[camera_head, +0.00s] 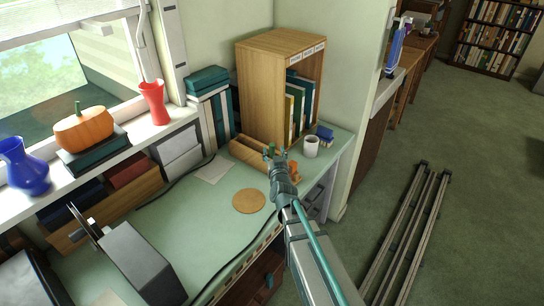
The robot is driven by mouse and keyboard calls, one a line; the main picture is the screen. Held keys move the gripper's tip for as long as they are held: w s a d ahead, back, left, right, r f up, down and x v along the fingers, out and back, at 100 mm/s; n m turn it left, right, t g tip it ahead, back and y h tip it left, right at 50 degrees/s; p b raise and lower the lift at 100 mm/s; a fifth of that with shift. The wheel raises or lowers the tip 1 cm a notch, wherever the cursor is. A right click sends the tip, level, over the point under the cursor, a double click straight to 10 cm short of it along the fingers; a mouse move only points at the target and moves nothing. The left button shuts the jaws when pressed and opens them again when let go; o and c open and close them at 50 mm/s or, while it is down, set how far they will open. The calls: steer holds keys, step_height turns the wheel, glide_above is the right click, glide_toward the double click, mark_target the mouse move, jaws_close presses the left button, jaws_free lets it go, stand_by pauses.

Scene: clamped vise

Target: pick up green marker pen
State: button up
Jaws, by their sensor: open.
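My arm reaches up from the bottom of the head view, with my gripper (274,156) at the right end of a wooden desk organizer (247,152). The gripper is small in the picture; its fingers are open. A small green upright bit (271,148) shows right at the fingertips, and it looks like the green marker pen. Its lower part is hidden by the gripper and the organizer. I cannot tell whether the fingers touch it.
A white mug (311,146) stands close to the right of my gripper, with a small blue item (325,133) behind it. A wooden shelf box (258,92) with books rises behind. A round cork mat (248,201) lies in front. A grey vise-like block (140,262) is at lower left.

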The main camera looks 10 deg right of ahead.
mark_target(273, 147)
steer(key=w+p, duration=0.1)
steer(key=w, duration=0.4)
steer(key=shift+d+f, duration=0.1)
steer(key=shift+f, duration=0.05)
steer(key=c, duration=1)
